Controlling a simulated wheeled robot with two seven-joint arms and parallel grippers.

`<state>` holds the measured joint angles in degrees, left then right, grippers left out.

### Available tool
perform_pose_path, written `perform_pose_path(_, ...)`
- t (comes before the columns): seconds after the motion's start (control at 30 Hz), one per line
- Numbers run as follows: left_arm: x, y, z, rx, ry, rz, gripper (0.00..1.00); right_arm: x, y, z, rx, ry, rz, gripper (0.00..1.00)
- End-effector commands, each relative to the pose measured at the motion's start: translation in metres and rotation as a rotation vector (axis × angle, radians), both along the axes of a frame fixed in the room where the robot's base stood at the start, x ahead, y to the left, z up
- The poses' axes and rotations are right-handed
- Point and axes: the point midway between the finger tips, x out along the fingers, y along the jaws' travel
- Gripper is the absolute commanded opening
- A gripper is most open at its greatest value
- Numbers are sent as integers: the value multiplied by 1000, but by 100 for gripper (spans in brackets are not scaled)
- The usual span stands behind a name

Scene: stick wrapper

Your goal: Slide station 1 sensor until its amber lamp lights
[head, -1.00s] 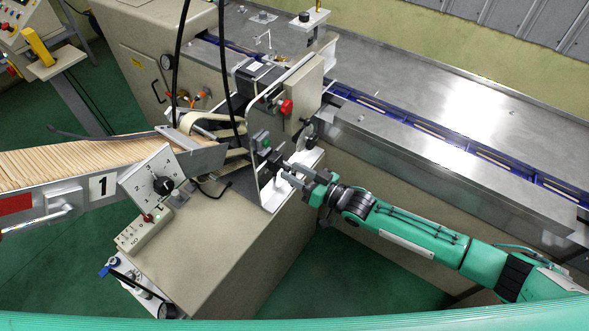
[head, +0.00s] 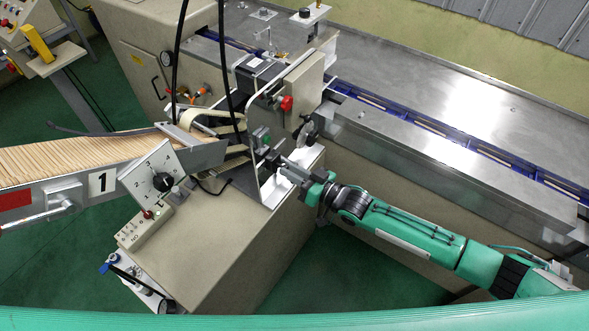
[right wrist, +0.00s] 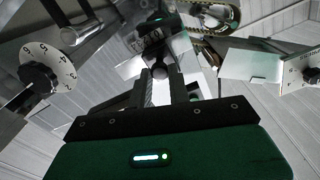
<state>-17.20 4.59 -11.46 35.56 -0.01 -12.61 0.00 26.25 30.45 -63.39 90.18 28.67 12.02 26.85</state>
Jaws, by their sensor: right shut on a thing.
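The station 1 sensor is a small dark block with a green face (head: 262,137) on the upright metal plate beside the station's end. My right gripper (head: 280,164) reaches it from the right. In the right wrist view my right gripper (right wrist: 166,90) is shut on a small dark round knob (right wrist: 160,72) below the sensor's bracket (right wrist: 148,44). The fingers hide part of the knob. I cannot make out a lit amber lamp on the sensor. My left gripper is not in view.
A stick chute (head: 95,155) marked 1 enters from the left. A numbered dial (head: 160,178) and a switch box (head: 145,230) stand in front of the plate. A red knob (head: 287,103) sits above my gripper. A blue conveyor (head: 430,127) runs behind. Black cables hang near the plate.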

Motion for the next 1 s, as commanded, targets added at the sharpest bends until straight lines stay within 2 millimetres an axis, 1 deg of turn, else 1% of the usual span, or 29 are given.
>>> perform_pose_path(0.17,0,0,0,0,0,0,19,0,0,0,-1,1,0,0)
perform_pose_path(0.2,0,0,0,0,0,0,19,0,0,0,-1,1,0,22)
perform_pose_path(0.3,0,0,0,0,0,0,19,0,0,0,-1,1,0,41)
perform_pose_path(0.57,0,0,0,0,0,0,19,0,-1,0,0,0,0,41)
perform_pose_path(0.67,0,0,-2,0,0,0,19,-2,-4,-1,0,0,-1,41)
perform_pose_path(0.83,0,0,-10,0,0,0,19,-15,-21,-4,-1,2,0,41)
perform_pose_path(1.0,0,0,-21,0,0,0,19,-34,-48,-5,-2,1,0,41)
